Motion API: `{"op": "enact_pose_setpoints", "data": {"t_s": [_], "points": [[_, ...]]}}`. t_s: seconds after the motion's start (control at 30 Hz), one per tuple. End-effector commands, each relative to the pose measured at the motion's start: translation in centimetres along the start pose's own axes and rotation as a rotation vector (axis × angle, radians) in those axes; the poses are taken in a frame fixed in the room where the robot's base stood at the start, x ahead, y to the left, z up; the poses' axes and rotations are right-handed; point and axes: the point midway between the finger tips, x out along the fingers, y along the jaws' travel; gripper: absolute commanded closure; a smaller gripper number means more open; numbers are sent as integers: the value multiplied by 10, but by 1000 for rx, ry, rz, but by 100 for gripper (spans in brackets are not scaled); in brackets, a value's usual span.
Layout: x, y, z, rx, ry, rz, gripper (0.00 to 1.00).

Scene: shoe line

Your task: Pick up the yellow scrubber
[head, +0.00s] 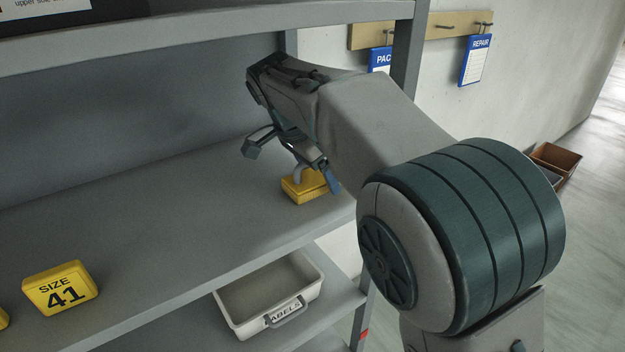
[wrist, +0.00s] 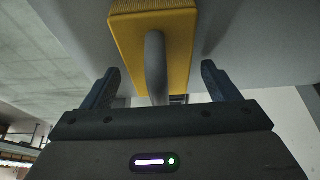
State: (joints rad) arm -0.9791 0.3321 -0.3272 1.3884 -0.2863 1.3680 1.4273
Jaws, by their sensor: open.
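The yellow scrubber (head: 304,187) lies on the grey shelf (head: 190,215) near its right end, with a grey handle on top. My gripper (head: 288,160) is just above it in the head view and partly hides the handle. In the wrist view the scrubber (wrist: 150,50) shows its yellow block and the curved grey handle (wrist: 156,68). The handle runs toward the space between my two fingers (wrist: 158,88). The fingers are apart, one on each side of the handle's line, and I see no contact with it.
A yellow "SIZE 41" block (head: 61,288) stands at the left of the shelf. A grey labelled bin (head: 270,290) is on the lower shelf. A rack upright (head: 408,45) and blue cards on a hook board (head: 476,60) are at the right.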

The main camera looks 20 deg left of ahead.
Motion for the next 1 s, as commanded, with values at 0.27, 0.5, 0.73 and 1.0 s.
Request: {"op": "enact_pose_setpoints", "data": {"t_s": [0.27, 0.5, 0.73, 1.0], "points": [[0, 0, 0, 0, 0, 0, 67], [-1, 0, 0, 0, 0, 0, 67], [-10, 0, -4, 1, 0, -1, 67], [-32, 14, -13, 1, -2, -1, 67]]}}
